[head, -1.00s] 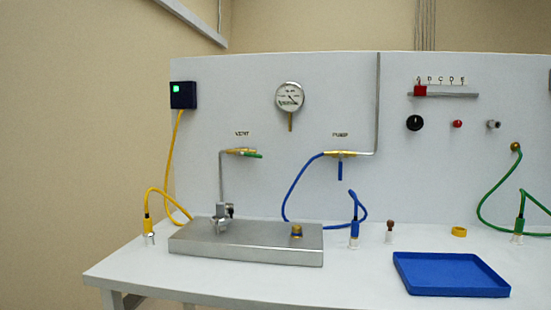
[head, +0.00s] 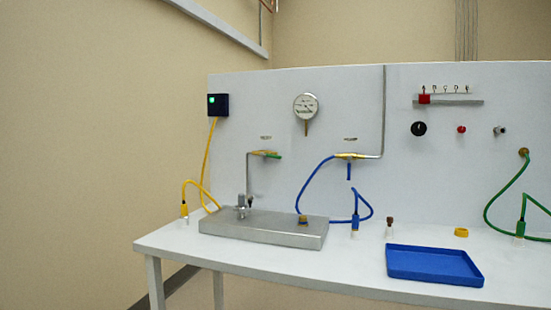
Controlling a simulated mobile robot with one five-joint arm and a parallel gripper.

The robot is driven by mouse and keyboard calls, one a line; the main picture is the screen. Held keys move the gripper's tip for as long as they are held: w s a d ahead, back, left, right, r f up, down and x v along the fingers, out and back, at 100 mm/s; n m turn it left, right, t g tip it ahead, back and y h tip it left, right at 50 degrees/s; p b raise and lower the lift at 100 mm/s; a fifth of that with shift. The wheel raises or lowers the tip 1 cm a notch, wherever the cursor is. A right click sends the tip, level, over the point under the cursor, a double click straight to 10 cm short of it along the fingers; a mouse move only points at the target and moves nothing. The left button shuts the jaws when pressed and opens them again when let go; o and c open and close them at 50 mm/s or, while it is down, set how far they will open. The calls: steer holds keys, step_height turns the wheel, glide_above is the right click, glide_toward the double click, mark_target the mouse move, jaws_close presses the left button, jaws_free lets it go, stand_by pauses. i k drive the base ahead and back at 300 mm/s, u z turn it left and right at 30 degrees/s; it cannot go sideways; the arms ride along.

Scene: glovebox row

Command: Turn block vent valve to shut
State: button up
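A grey metal block (head: 265,232) lies on the left part of the bench. A small metal fitting or valve (head: 241,206) stands on its left end; its handle position is too small to tell. A thin pipe (head: 248,175) rises from there to a brass valve with a green handle (head: 270,155) on the panel, under a small label that is unreadable now and read VENT earlier. The green handle lies about level, pointing right. A second brass valve (head: 348,155) has a blue handle (head: 349,171) hanging straight down. My gripper is not in view.
The white bench (head: 185,243) has its left corner in view, with open floor beyond. A blue tray (head: 434,266), a yellow ring (head: 461,232) and a brown-topped peg (head: 390,226) stand at right. Yellow (head: 208,165), blue (head: 303,190) and green (head: 492,205) hoses run by the panel. A gauge (head: 306,107) hangs above.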

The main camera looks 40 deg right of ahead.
mark_target(262, 154)
steer(key=u, duration=0.05)
steer(key=i, duration=0.9)
steer(key=z, duration=0.05)
